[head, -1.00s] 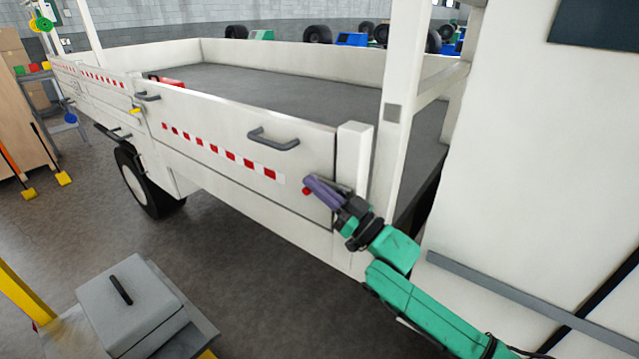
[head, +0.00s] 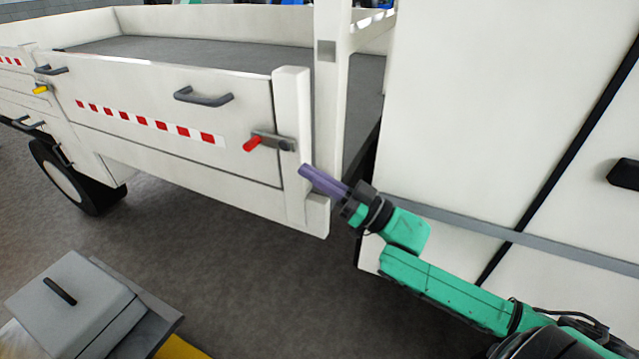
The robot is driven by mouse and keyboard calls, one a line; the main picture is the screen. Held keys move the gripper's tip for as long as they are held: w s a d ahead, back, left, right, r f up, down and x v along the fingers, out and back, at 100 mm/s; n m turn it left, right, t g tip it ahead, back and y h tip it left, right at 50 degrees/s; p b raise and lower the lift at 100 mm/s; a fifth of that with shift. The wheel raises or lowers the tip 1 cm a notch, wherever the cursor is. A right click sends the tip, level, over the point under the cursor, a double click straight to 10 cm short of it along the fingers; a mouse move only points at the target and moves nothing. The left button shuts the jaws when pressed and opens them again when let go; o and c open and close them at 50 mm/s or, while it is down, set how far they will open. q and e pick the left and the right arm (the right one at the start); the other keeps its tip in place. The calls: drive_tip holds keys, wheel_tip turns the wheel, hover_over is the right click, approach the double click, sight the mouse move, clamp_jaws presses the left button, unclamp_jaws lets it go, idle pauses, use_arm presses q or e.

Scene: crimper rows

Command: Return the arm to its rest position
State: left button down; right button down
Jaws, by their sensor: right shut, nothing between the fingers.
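My right arm is green and comes in from the lower right. Its right gripper (head: 306,171), with purple fingers, is shut and empty, in front of the white corner post of the truck bed. A latch with a red grip (head: 252,144) sits on the side panel, up and to the left of the fingertips and apart from them in the picture. My left gripper is not in view.
The white truck side panel (head: 150,95) carries a dark handle (head: 203,97) and red-white tape. The white cab wall (head: 480,110) stands close on the right. A grey lidded box (head: 75,305) is at the lower left. Grey floor (head: 230,270) is clear between.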

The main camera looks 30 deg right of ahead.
drive_tip(key=s+d+f+m+g+h, duration=0.1)
drive_tip(key=s+f+m+g+h, duration=0.15)
drive_tip(key=f+h, duration=0.55)
drive_tip(key=s+d+f+m+g+h, duration=0.1)
drive_tip(key=f+m+g+h, duration=0.2)
drive_tip(key=f, duration=0.8)
drive_tip(key=s+f+g+h, duration=0.3)
drive_tip(key=s+f+g, duration=0.6)
drive_tip(key=s, duration=0.6)
wheel_tip(320, 180, down, 24)
drive_tip(key=s+d, duration=0.1)
drive_tip(key=s, duration=0.2)
drive_tip(key=s+d+f+g, duration=0.1)
drive_tip(key=s+d+f, duration=0.2)
drive_tip(key=s+f, duration=1)
drive_tip(key=s, duration=0.2)
drive_tip(key=shift+s+g, duration=0.35)
drive_tip(key=shift+s, duration=0.05)
drive_tip(key=shift+f, duration=0.1)
